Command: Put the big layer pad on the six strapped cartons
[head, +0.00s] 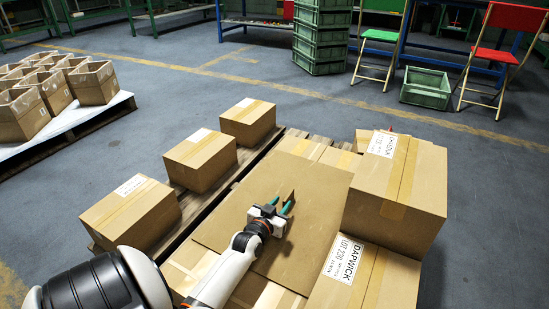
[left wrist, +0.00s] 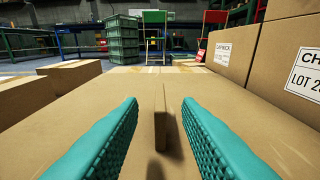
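The big layer pad (head: 318,195) is a flat brown sheet lying over strapped cartons (head: 303,147), whose taped tops show beyond its far edge and at its near left. A small upright brown tab stands on the pad; it shows in the left wrist view (left wrist: 160,120). My left gripper (head: 283,207) is low over the pad with its teal fingers apart. In the left wrist view the open fingers (left wrist: 160,135) lie either side of the tab, with a gap on both sides. My right gripper is in neither view.
Tall stacked cartons (head: 398,185) stand close along the pad's right side. Three separate cartons (head: 200,160) stand on wooden slats to the left. A white platform (head: 75,118) with open boxes is at far left. Green crates (head: 320,40) and chairs stand behind.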

